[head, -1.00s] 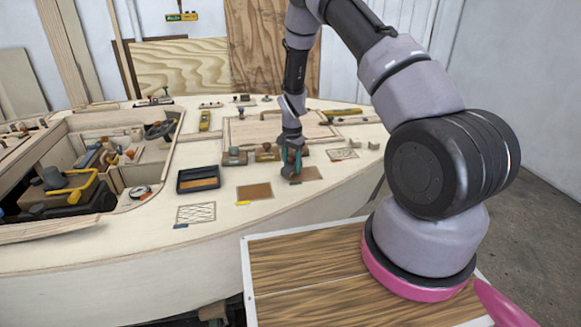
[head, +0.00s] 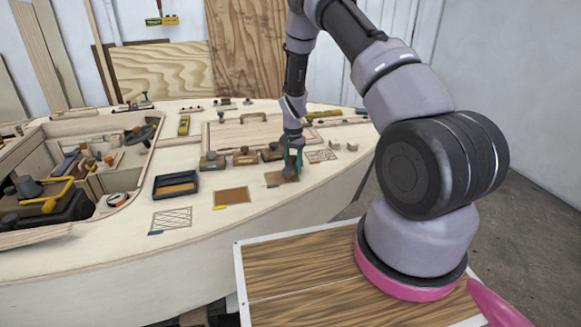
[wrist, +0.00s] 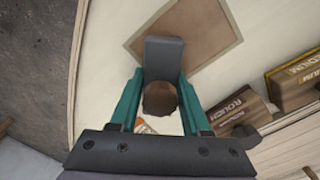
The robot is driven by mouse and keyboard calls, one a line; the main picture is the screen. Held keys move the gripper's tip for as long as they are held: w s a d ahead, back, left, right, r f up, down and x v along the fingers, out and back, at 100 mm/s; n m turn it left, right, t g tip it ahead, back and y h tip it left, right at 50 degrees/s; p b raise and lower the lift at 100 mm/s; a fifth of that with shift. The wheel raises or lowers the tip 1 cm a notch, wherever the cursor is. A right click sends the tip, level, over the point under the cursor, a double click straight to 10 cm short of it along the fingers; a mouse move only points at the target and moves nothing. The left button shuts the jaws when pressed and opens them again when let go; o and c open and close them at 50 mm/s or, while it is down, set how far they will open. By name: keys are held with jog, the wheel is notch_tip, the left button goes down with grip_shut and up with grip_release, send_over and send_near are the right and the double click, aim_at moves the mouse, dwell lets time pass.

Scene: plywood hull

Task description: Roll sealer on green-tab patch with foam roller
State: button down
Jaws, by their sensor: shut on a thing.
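My gripper (head: 291,160), with teal fingers, is shut on the foam roller. In the wrist view, the roller's dark grey head (wrist: 163,58) and round brown handle end (wrist: 160,98) show between the fingers (wrist: 160,92). The roller is over a brown patch (wrist: 190,25) on the pale deck, which also shows in the head view (head: 275,178). I cannot tell whether the roller touches it. A small tab (head: 272,186) at this patch's near edge looks greenish, but is too small to be sure. A dark tray (head: 161,190) with brown contents stands to the left.
Another brown patch (head: 233,196) has a yellow tab; a hatched patch (head: 171,219) has a blue one. Sanding blocks (head: 245,157) stand in a row just behind; two show lettering in the wrist view (wrist: 240,104). An open compartment with tools (head: 80,170) is at left.

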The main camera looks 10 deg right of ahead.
jog(key=shift+d, duration=0.45)
jog(key=shift+w+d+r, duration=0.1)
jog(key=shift+d+r, duration=0.1)
jog(key=shift+r, duration=0.05)
notch_tip(320, 180, up, 2)
jog(key=shift+a, duration=0.1)
jog(key=shift+r, duration=2.9)
